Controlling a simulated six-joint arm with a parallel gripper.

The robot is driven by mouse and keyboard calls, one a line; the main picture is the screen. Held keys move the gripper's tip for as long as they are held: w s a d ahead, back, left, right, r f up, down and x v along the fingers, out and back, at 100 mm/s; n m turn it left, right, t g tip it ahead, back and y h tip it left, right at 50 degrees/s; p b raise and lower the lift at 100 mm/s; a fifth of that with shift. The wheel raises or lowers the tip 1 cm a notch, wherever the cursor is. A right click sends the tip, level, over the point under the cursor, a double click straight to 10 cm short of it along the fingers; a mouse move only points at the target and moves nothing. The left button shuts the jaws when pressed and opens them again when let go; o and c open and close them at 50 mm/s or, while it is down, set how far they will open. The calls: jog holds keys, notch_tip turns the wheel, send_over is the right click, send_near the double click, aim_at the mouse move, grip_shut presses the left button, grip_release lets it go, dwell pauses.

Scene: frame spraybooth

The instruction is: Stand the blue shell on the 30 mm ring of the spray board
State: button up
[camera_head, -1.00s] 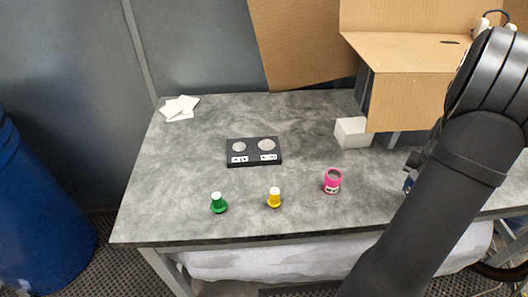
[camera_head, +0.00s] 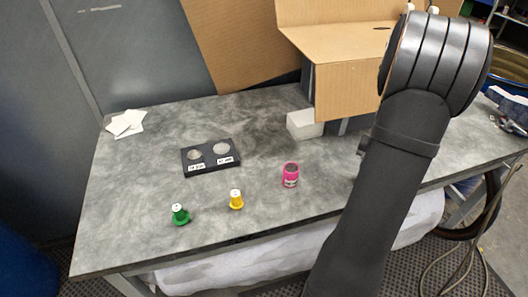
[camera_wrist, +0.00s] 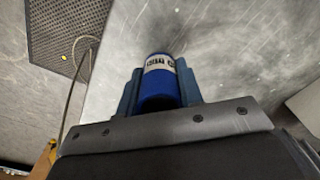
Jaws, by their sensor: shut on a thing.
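The blue shell (camera_wrist: 158,85) is between the jaws of my gripper (camera_wrist: 160,88) in the wrist view. It is a blue cylinder with a white printed label around it. The gripper is shut on it. In the head view my arm hides the gripper and the shell. The spray board (camera_head: 212,170) is a dark plate on the grey table, with two light round spots side by side, the left one (camera_head: 194,155) smaller than the right one (camera_head: 221,149). Each has a white label in front; the print is too small to read surely.
A white block (camera_head: 304,125) and a cardboard box (camera_head: 345,90) are behind. White sheets (camera_head: 124,122) lie at the back left of the table (camera_head: 130,200).

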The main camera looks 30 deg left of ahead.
jog(key=shift+r, duration=0.1)
jog(key=s+a+r+n, duration=0.3)
jog(key=a+r, duration=0.4)
jog(key=a, duration=0.3)
jog(key=s+a+r+n, duration=0.3)
jog(key=a+r, duration=0.4)
jog(key=a, duration=0.3)
jog(key=n, duration=0.8)
send_near(194, 154)
jog(key=shift+w+d+f, duration=0.1)
jog(key=shift+d+f, duration=0.15)
jog(key=shift+d, duration=0.05)
jog(key=shift+s+a+f, duration=0.1)
jog(key=shift+s+a, duration=0.1)
jog(key=shift+a, duration=0.05)
jog(key=shift+f, duration=1.95)
